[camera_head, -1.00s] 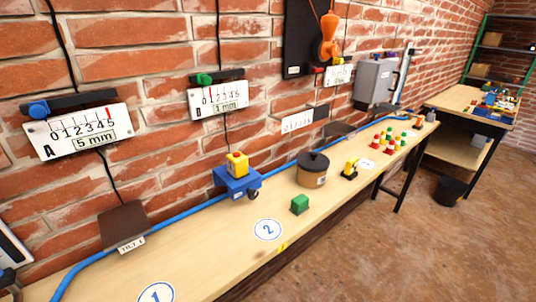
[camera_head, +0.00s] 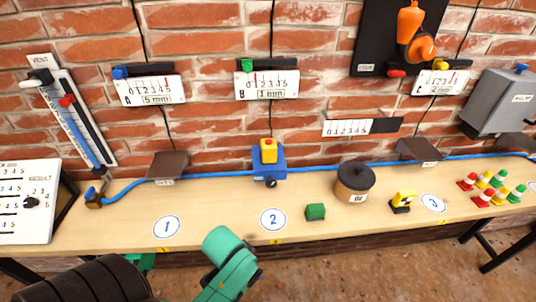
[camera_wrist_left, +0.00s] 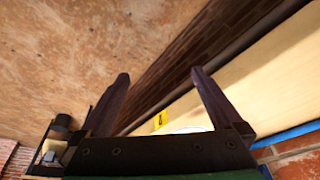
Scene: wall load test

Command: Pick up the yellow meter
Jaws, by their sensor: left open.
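A small yellow and black device (camera_head: 402,201), which looks like the yellow meter, stands upright on the bench just left of the circle marked 3. A yellow block (camera_head: 269,150) with a red top sits on a blue base (camera_head: 269,167) behind circle 2. My left gripper (camera_wrist_left: 159,78) is open and empty in the left wrist view, its two dark fingers apart near the bench's front edge. In the head view green parts of my arm show at the bottom, well left of the yellow device; the fingertips are not clear there. My right gripper is not in view.
A blue hose (camera_head: 220,173) runs along the wall. The bench front (camera_head: 120,230) is clear at left.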

